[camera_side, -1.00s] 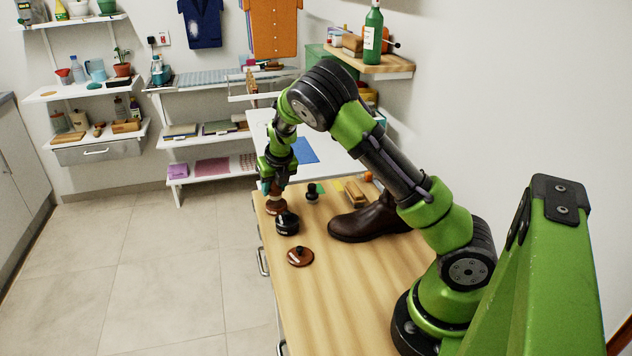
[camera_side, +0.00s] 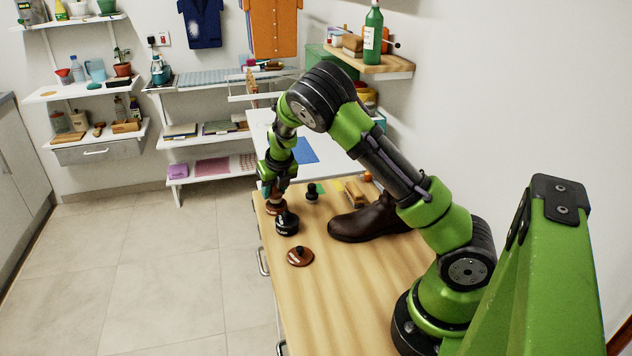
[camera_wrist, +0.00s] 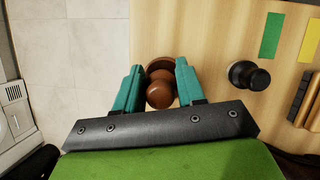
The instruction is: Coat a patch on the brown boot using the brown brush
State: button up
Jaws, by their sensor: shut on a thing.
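The brown boot (camera_side: 360,222) lies on the wooden table, partly behind my arm in the side view. My gripper (camera_side: 274,190) points down at the table's far left corner. It is shut on the brown brush (camera_wrist: 160,94), whose round knob sits between the two teal fingers (camera_wrist: 160,72) in the wrist view. The brush's wider base shows partly beyond the knob, and low under my gripper in the side view (camera_side: 274,209). A black jar (camera_side: 287,225) stands just in front of it.
A black-knobbed brush (camera_side: 312,193) stands between my gripper and the boot; it also shows in the wrist view (camera_wrist: 248,76). Green (camera_wrist: 272,36) and yellow (camera_wrist: 311,42) strips lie at the back. The table's left edge is close to my gripper. The front middle is clear.

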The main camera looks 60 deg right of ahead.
jog(key=shift+f, duration=0.6)
dwell(1.1)
jog(key=shift+r, duration=0.1)
jog(key=shift+r, duration=3.5)
